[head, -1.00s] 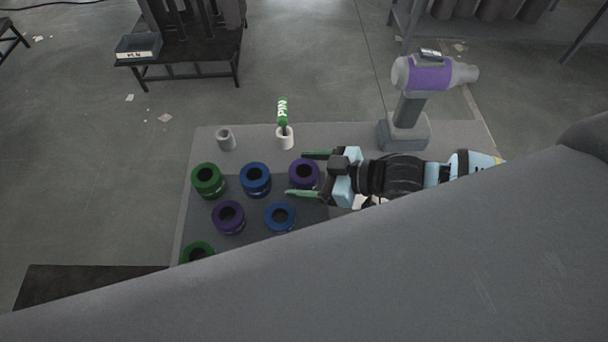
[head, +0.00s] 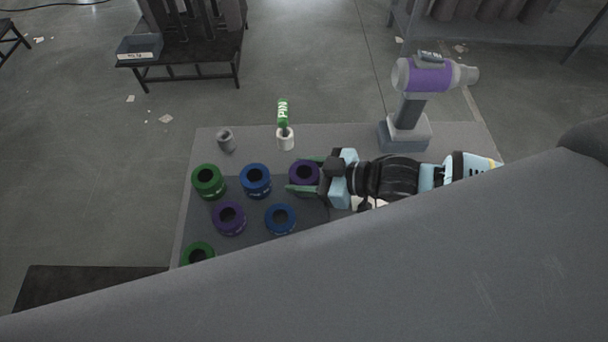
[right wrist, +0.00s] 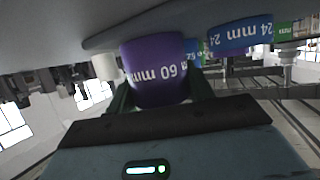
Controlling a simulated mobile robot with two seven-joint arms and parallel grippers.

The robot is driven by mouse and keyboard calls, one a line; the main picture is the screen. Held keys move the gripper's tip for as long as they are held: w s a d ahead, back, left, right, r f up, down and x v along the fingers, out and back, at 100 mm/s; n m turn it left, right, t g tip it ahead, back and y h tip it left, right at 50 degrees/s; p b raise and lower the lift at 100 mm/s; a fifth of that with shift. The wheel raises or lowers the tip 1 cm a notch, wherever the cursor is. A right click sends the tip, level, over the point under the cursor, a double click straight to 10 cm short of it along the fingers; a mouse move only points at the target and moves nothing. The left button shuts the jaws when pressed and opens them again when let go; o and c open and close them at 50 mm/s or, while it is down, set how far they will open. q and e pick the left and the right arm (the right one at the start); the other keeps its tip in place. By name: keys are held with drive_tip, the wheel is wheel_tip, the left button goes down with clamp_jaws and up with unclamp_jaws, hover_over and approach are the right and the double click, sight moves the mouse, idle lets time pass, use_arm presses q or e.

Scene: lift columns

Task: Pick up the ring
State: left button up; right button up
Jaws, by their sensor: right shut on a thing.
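Several thick rings lie on a dark mat on the table in the head view. My right gripper (head: 306,178) comes in from the right and is shut on the far-right purple ring (head: 303,173), with a finger on each side. In the right wrist view this purple ring (right wrist: 158,72), marked "60 mm", sits between the two green fingers. A blue ring (head: 255,180) is to its left and another blue ring (head: 281,218) is nearer. A second purple ring (head: 229,218) and two green rings (head: 208,181) are farther left. My left gripper is not in view.
A purple and grey tool on a stand (head: 422,75) rises at the table's back right. A white cup with a green "PIN" tag (head: 284,139) and a small grey cylinder (head: 226,140) stand behind the rings. A large grey surface hides the near side.

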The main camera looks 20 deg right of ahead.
wheel_tip(320, 180, up, 10)
drive_tip(key=shift+p, duration=0.4)
drive_tip(key=shift+a+r, duration=0.1)
drive_tip(key=shift+a, duration=0.05)
